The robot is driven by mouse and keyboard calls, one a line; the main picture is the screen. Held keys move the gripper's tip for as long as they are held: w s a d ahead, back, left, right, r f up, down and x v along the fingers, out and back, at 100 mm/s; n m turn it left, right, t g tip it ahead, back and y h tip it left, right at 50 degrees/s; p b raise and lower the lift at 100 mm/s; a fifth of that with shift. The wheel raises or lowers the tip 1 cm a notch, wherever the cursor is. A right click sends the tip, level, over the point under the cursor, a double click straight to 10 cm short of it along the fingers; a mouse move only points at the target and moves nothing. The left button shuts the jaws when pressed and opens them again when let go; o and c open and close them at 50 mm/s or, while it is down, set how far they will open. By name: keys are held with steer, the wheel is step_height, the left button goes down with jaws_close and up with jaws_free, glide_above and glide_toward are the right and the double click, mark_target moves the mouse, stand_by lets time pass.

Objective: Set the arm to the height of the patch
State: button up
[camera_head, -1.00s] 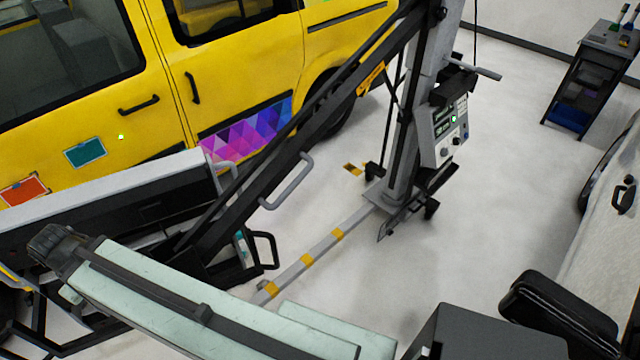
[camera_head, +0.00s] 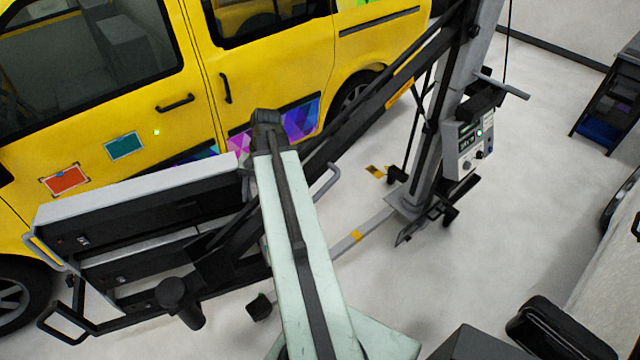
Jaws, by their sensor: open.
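A wheeled stand has a grey column (camera_head: 470,70), a long dark slanted boom arm (camera_head: 385,100) and a wide lamp-like head (camera_head: 140,218) at the boom's lower left end. Its control panel (camera_head: 467,145) has a lit green light and knobs. The yellow van's side carries a teal patch (camera_head: 124,146), an orange patch (camera_head: 65,180) and a purple-blue triangle-patterned patch (camera_head: 300,120), partly hidden. My pale arm link rises in front of the boom; my gripper is not visible.
The yellow van (camera_head: 270,70) stands behind the head. The stand's floor leg (camera_head: 365,233) has yellow bands. A dark cart (camera_head: 610,100) is at right, and a pale car body (camera_head: 610,240) is at the right edge. Light floor (camera_head: 540,190) is clear right of the stand.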

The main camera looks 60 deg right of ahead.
steer(key=s+d+r+m, duration=0.2)
steer(key=s+d, duration=0.2)
steer(key=d, duration=0.3)
steer(key=m+t+b, duration=0.2)
steer(key=m+b, duration=0.2)
steer(key=m, duration=0.2)
glide_above(323, 188)
steer(key=s+d, duration=0.2)
step_height(323, 188, down, 4)
steer(key=shift+r+y, duration=0.1)
steer(key=shift+y, duration=0.2)
steer(key=b+x, duration=0.7)
steer(key=shift+w, duration=0.1)
steer(key=shift+w+a+f, duration=0.15)
steer(key=shift+f, duration=0.3)
steer(key=shift+r, duration=0.1)
jaws_close()
